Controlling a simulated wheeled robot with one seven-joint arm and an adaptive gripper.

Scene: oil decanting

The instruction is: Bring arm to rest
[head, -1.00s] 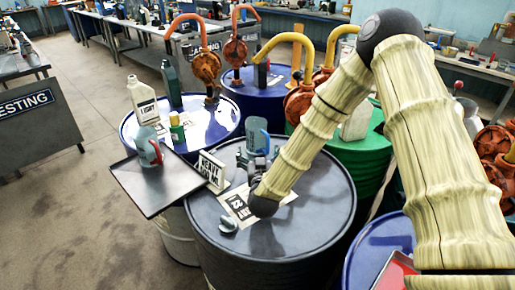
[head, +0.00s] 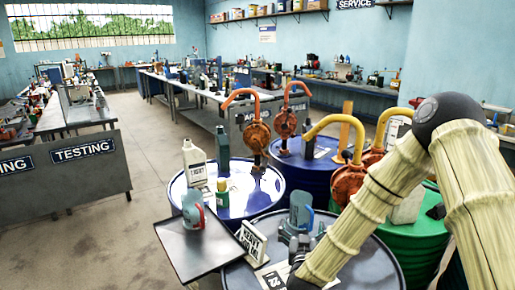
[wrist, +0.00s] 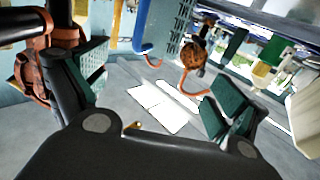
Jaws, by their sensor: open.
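My arm reaches down from the right in the head view to the dark grey drum (head: 375,265). My gripper (wrist: 158,95) is open in the wrist view, with green-padded fingers spread and nothing held between them.
A black tray (head: 190,250) at left holds a jug with a red handle (head: 193,210). A white sign (head: 252,240) stands beside it. A bottle (head: 195,160) stands on the blue drum (head: 235,200). Orange pumps (head: 258,138) rise behind. The floor at left is clear.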

